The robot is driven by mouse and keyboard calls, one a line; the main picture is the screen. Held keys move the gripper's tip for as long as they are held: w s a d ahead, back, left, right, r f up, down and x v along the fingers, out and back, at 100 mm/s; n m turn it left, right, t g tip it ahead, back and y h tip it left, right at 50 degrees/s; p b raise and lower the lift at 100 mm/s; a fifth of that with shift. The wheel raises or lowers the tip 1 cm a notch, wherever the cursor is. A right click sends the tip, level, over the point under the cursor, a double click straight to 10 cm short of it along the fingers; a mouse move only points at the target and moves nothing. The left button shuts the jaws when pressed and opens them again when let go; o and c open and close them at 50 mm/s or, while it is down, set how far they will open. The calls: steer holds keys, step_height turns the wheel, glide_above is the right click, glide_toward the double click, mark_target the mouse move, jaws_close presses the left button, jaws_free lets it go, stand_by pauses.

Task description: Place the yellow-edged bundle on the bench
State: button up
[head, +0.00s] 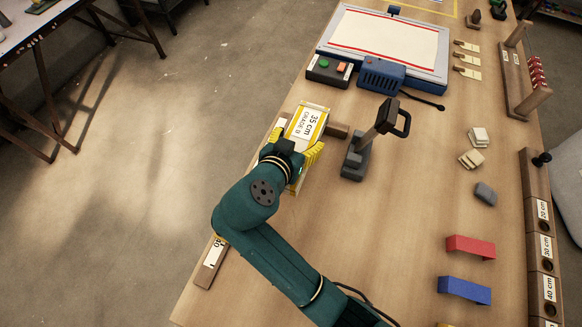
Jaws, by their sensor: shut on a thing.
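A flat bundle (309,121) with yellow edges and a white label reading "35 cm GRADE B" is near the left edge of the wooden bench (390,225). My gripper (302,160) is shut on the bundle's near end, with a yellow finger visible on its right side. The bundle points away from me, tilted slightly to the right. I cannot tell whether it touches the bench or hangs just above it.
A grey tool with a black handle (375,135) stands close right of the bundle. Beyond are a red-lined panel (385,45), a blue box (382,75) and a button box (329,70). Red (470,247) and blue (464,290) pieces lie right. The bench's middle is clear.

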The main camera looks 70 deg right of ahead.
step_height(320, 180, down, 8)
steer(key=shift+f+b, duration=0.15)
steer(key=shift+b, duration=1)
steer(key=o, duration=1.1)
steer(key=shift+c, duration=0.2)
steer(key=shift+a+r, duration=0.3)
steer(key=shift+a, duration=0.05)
steer(key=p+v, duration=0.3)
steer(key=v, duration=0.8)
steer(key=shift+a, duration=0.2)
